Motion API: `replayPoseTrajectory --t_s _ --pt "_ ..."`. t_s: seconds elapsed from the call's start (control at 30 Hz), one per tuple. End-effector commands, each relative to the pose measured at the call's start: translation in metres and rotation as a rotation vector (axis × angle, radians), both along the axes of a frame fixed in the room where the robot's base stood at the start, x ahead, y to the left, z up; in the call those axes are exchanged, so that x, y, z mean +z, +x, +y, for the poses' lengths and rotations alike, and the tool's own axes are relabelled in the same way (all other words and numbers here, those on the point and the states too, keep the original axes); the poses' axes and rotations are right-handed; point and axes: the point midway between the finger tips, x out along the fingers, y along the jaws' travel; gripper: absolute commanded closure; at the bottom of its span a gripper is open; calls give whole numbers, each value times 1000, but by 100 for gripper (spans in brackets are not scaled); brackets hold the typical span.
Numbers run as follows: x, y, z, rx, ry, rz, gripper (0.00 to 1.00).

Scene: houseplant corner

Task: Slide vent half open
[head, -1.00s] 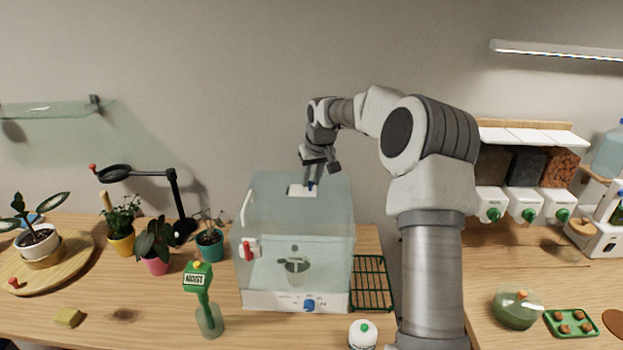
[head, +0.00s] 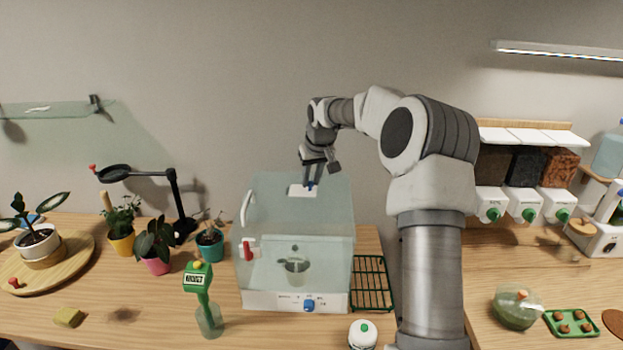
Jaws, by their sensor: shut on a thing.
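The vent (head: 298,191) is a small white plate with a blue part on the clear top of the propagator box (head: 297,240). My gripper (head: 311,185) points down onto the vent from above and is shut on its blue part. The fingertips cover most of that part, so how far the vent is open cannot be told. The box stands on the wooden bench, with a white base, a blue knob (head: 309,305) at the front and a red latch (head: 248,250) at the left. A small potted seedling (head: 296,268) shows inside.
A green moisture meter (head: 197,280) stands in a glass at the front left. Potted plants (head: 156,244) and a black lamp (head: 174,200) stand left of the box. A green wire rack (head: 371,284) lies at its right. A white bottle (head: 362,335) stands in front.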

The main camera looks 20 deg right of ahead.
Motion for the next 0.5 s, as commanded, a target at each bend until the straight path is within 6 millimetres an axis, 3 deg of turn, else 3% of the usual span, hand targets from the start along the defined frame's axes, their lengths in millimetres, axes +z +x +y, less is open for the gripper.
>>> replayPoseTrajectory --t_s 0.5 --pt "0 -5 -12 0 0 0 100"
